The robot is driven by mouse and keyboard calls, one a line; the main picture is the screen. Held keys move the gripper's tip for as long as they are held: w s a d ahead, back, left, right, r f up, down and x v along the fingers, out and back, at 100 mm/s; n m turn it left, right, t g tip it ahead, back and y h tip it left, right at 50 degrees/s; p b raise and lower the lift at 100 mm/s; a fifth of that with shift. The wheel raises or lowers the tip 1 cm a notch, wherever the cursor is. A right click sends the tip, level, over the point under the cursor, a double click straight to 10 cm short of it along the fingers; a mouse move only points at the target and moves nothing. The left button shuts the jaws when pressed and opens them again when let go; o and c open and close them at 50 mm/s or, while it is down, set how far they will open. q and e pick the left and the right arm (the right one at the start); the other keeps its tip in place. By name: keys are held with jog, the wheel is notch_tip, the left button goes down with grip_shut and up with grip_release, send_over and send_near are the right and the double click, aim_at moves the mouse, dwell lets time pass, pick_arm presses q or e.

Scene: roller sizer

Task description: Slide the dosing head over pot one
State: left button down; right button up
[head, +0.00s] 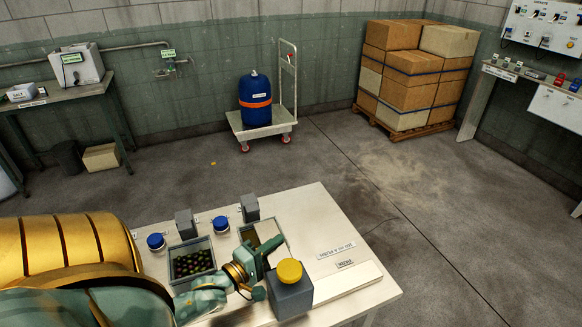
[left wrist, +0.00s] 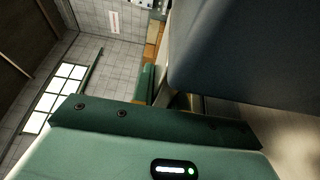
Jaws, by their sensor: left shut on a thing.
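A grey block with a round yellow top (head: 290,293), which I take to be the dosing head, is at the front of the white table. My left gripper (head: 262,277) is at its left side and shut on it. In the left wrist view a large dark grey face (left wrist: 250,50), probably this block, fills the upper right beside my green finger (left wrist: 150,120). I cannot tell whether the block touches the table. No pot is clearly marked as pot one; blue-capped items (head: 156,241) and (head: 220,223) stand farther back. My right gripper is not in view.
On the white table (head: 320,205) are a grey tray of small dark balls (head: 192,264), a second tray (head: 248,232) partly hidden by my gripper, and two small grey blocks (head: 185,223) and (head: 250,207). A pale flat strip (head: 345,285) lies at right. The table's right back area is clear.

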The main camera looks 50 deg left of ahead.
pick_arm(q)
jog(key=shift+s+a, duration=0.2)
jog(key=shift+s, duration=0.25)
jog(key=c, duration=1.4)
grip_release()
jog(key=s+p, duration=0.1)
jog(key=s, duration=1.5)
jog(key=shift+s, duration=0.15)
